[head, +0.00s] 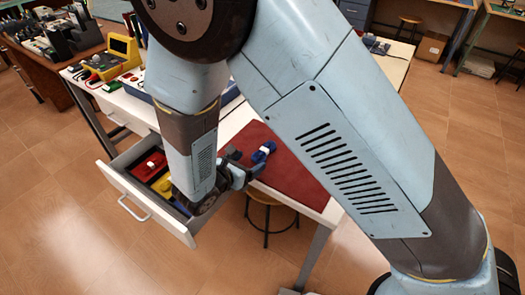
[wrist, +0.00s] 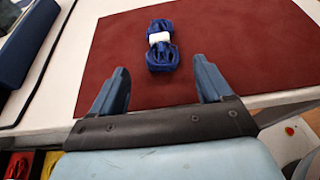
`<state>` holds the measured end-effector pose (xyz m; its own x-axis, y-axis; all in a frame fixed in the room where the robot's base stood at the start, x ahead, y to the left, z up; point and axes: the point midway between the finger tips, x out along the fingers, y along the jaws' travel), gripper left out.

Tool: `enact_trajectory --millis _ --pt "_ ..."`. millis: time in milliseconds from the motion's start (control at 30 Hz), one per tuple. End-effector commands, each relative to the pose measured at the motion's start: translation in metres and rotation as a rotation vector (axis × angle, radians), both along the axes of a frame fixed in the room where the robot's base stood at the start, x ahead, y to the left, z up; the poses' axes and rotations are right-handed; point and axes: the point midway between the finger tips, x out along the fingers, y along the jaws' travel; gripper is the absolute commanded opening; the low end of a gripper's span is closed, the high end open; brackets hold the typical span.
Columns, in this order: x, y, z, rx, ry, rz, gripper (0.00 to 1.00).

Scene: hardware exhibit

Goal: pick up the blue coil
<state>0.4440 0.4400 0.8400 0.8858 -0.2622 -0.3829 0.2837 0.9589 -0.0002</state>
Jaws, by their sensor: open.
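The blue coil (wrist: 163,58) lies on a dark red mat (wrist: 235,40) on the white table. It has a white band around its middle. It also shows in the head view (head: 263,152), near the mat's left part. My gripper (wrist: 160,88) is open and empty, with one finger on each side of the picture. The coil lies beyond the fingertips, roughly centred between them and apart from both. In the head view my gripper (head: 246,170) is at the table's front edge, just short of the coil, partly hidden by my arm.
An open drawer (head: 127,180) with red and yellow things juts out below my arm. A dark blue case (wrist: 28,42) stands left of the mat. A stool (head: 268,204) is under the table. The mat around the coil is clear.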

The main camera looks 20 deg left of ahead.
Motion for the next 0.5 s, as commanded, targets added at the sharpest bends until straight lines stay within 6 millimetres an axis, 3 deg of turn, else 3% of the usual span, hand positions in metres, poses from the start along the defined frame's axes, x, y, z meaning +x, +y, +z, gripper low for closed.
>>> enact_trajectory --millis 233,500 --pt "0.013 -0.005 -0.002 -0.001 -0.001 -0.002 0.79" --pt "0.045 -0.015 -0.011 -0.002 0.000 -0.001 0.79"
